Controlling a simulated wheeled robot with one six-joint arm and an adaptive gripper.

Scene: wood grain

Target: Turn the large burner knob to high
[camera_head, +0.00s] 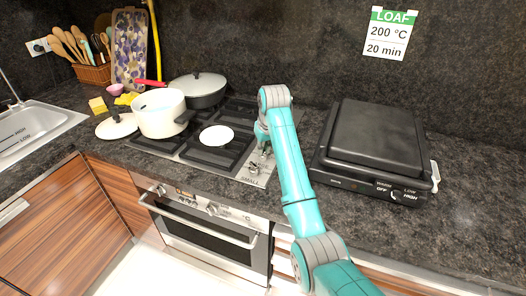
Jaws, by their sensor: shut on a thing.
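The gas cooktop (186,150) is set in the dark stone counter, with its knobs along its right edge. My gripper (264,153) points down at this knob strip and is shut on a burner knob there. The gripper and arm mostly hide that knob, so its setting and label cannot be read. A silver knob (254,168) shows just in front of the gripper, near the printed word SMALL. My teal arm hides part of the strip's right side.
A white pot (161,114), a lidded dark pan (199,90) and a white disc (216,135) are on the cooktop. A black appliance (376,136) with a WARM/OFF/LOW/HIGH dial stands right of my arm. The oven (205,231) is below.

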